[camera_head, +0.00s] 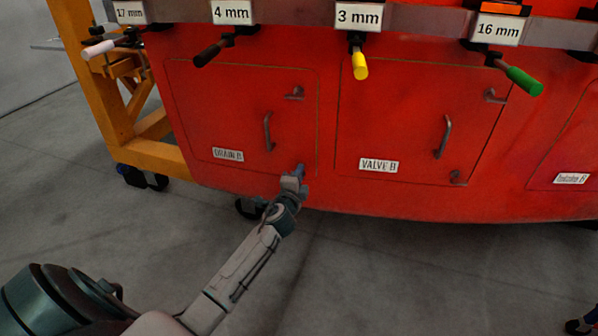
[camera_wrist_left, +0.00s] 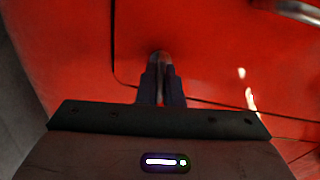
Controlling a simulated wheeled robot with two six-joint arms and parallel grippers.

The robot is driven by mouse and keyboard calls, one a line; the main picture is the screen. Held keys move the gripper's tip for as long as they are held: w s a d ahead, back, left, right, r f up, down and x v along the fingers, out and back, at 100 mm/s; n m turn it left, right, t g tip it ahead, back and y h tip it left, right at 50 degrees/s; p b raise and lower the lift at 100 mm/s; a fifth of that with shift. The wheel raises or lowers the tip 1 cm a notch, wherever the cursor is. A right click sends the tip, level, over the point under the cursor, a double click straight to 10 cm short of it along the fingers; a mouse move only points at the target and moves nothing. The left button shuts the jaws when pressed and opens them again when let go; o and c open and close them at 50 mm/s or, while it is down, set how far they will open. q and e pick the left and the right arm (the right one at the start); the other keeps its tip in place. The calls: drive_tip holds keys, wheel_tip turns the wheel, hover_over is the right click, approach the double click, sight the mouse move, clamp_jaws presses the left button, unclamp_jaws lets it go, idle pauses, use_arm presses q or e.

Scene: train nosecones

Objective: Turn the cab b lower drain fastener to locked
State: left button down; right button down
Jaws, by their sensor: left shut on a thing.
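The red nosecone has a panel labelled DRAIN B (camera_head: 228,155), outlined by a thin seam. My left gripper (camera_head: 299,170) reaches up from below to this panel's lower right corner. It covers the lower drain fastener in the head view. In the left wrist view my left gripper (camera_wrist_left: 160,85) has its fingers close together against the red surface. They are shut on the lower drain fastener (camera_wrist_left: 160,56), of which only a small grey-brown part shows at the fingertips. Its turned position cannot be made out. My right gripper is not in view.
The DRAIN B panel also has an upper fastener (camera_head: 293,94) and a handle (camera_head: 268,132). The VALVE B panel (camera_head: 378,166) lies to the right. Tools with coloured grips hang from a labelled rail (camera_head: 290,17) above. A yellow stand (camera_head: 150,155) is at left.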

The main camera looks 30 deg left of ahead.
use_arm(q)
drive_tip(key=shift+m, duration=0.5)
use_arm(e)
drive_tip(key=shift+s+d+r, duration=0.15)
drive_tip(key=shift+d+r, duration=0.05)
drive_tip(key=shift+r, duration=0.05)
use_arm(q)
drive_tip(key=c, duration=1.6)
unclamp_jaws()
drive_tip(key=v, duration=1)
drive_tip(key=shift+s+d, duration=0.15)
drive_tip(key=shift+s, duration=0.25)
